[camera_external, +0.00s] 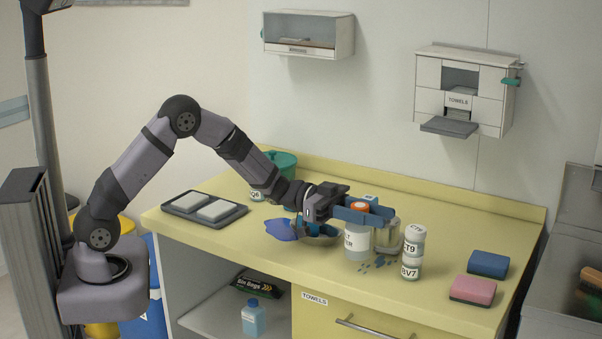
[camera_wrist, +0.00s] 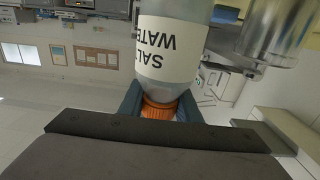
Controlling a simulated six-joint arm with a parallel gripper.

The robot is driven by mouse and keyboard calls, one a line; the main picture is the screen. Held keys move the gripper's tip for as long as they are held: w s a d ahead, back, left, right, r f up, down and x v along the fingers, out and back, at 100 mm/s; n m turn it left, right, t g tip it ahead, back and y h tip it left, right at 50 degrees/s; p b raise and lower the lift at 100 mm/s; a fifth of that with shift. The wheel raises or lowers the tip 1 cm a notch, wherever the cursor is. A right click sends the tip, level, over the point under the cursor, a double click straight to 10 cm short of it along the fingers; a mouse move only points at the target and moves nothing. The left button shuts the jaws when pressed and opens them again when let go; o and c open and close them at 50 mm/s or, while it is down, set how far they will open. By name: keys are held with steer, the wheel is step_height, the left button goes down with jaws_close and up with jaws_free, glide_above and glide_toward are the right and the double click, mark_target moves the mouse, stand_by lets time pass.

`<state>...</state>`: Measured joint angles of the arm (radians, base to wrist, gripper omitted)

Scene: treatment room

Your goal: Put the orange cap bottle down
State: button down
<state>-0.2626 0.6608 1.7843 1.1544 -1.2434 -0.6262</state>
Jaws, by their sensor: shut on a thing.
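The orange cap bottle is a clear bottle (camera_external: 357,240) with a white label and an orange cap (camera_external: 361,206). It stands upright over the front middle of the yellow counter (camera_external: 430,290). I cannot tell whether its base touches the counter. In the wrist view the bottle (camera_wrist: 168,50) shows upside down, its label reading SALT WATER, with the orange cap (camera_wrist: 160,110) nearest me. My gripper (camera_external: 362,213) is shut on the bottle at its cap end, with blue fingers on both sides. Part of the cap is hidden by the fingers.
A glass container (camera_external: 388,236) stands close right of the bottle, then stacked labelled jars (camera_external: 411,262). Small blue bits (camera_external: 378,263) lie at the bottle's foot. A blue cloth-like patch (camera_external: 281,229) lies left. Blue (camera_external: 488,264) and pink (camera_external: 473,290) sponges lie right. Some counter behind is clear.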

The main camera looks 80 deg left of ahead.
mark_target(374, 234)
steer(key=shift+f, duration=1.9)
steer(key=shift+f, duration=0.1)
steer(key=shift+f, duration=0.15)
steer(key=c, duration=1.3)
jaws_free()
steer(key=shift+r, duration=0.3)
steer(key=shift+s+a+f, duration=0.15)
steer(key=shift+s+a, duration=0.05)
steer(key=shift+a, duration=0.05)
steer(key=b+v, duration=0.2)
steer(key=v, duration=0.9)
steer(key=shift+s, duration=0.15)
